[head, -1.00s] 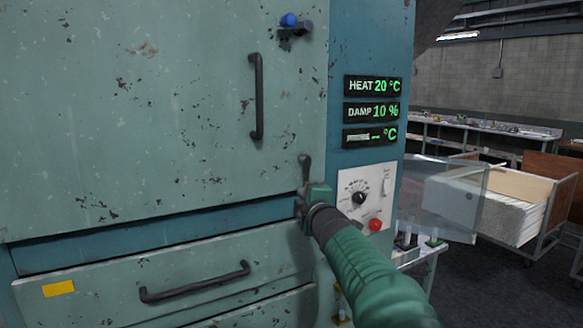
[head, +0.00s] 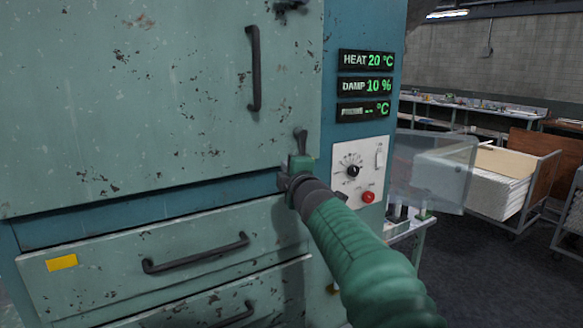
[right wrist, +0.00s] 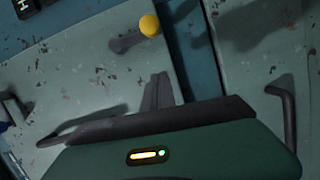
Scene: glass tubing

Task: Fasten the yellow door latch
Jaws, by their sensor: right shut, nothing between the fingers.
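The yellow door latch shows in the right wrist view as a dark lever with a yellow ball knob (right wrist: 149,25). In the head view only its dark upper end (head: 300,140) shows, at the door's lower right edge; my right gripper hides the knob. My right gripper (head: 298,167) is shut and empty, in front of the latch. In the right wrist view its dark fingers (right wrist: 160,92) appear below the knob in the picture, with a visible space between. I cannot tell if they touch the door. My left gripper is out of view.
The pale green door (head: 130,100) has a dark vertical handle (head: 254,70). Drawers (head: 200,245) lie below it. A control panel (head: 358,170) with a red button and a clear flap (head: 432,170) are to the right. A cart with a white stack (head: 490,185) stands beyond.

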